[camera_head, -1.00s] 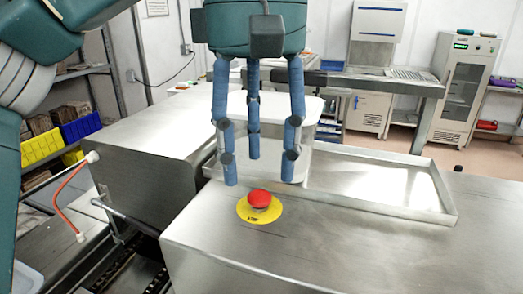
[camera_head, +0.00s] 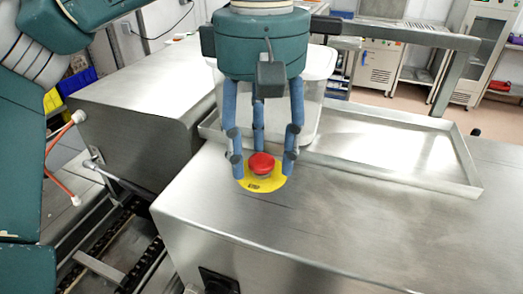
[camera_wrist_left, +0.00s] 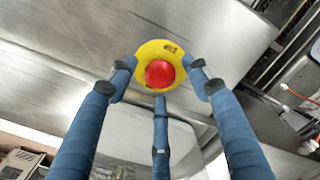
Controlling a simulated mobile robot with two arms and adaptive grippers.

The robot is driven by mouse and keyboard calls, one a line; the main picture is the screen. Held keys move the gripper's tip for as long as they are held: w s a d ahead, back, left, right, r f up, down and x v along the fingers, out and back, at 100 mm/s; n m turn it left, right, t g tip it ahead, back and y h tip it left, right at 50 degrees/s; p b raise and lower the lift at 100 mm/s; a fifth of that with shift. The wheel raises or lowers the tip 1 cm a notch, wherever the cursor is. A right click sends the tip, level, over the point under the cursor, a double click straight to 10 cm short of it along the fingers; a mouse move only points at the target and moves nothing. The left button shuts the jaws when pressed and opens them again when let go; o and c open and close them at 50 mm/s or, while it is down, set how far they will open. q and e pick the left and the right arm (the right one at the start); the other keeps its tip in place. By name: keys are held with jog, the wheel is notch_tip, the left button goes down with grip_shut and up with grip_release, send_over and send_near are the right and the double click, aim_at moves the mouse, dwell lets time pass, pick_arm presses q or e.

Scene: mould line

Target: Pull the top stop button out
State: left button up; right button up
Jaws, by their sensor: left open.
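The red stop button (camera_head: 262,164) sits on a round yellow plate (camera_head: 268,185) on top of the steel housing. My left gripper (camera_head: 262,165) has blue fingers and points down over the button. Its fingers are spread open around the button, with two at the sides and one behind it. In the left wrist view the red button (camera_wrist_left: 159,73) lies between the open fingertips, which reach the edge of the yellow plate (camera_wrist_left: 150,49). I cannot tell whether any fingertip touches the button. My right gripper is not in view.
A shallow steel tray (camera_head: 400,150) lies on the housing behind and right of the button. A translucent tub (camera_head: 312,90) stands just behind my gripper. The housing top (camera_head: 370,220) in front and to the right is clear. A dark conveyor (camera_head: 110,255) runs at the lower left.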

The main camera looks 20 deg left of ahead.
pick_arm(q)
jog(key=shift+s+f, duration=0.2)
jog(key=shift+f, duration=0.2)
jog(key=shift+c, duration=0.5)
grip_shut()
jog(key=shift+w+r, duration=0.1)
jog(key=shift+r, duration=0.5)
grip_release()
jog(key=shift+o, duration=0.5)
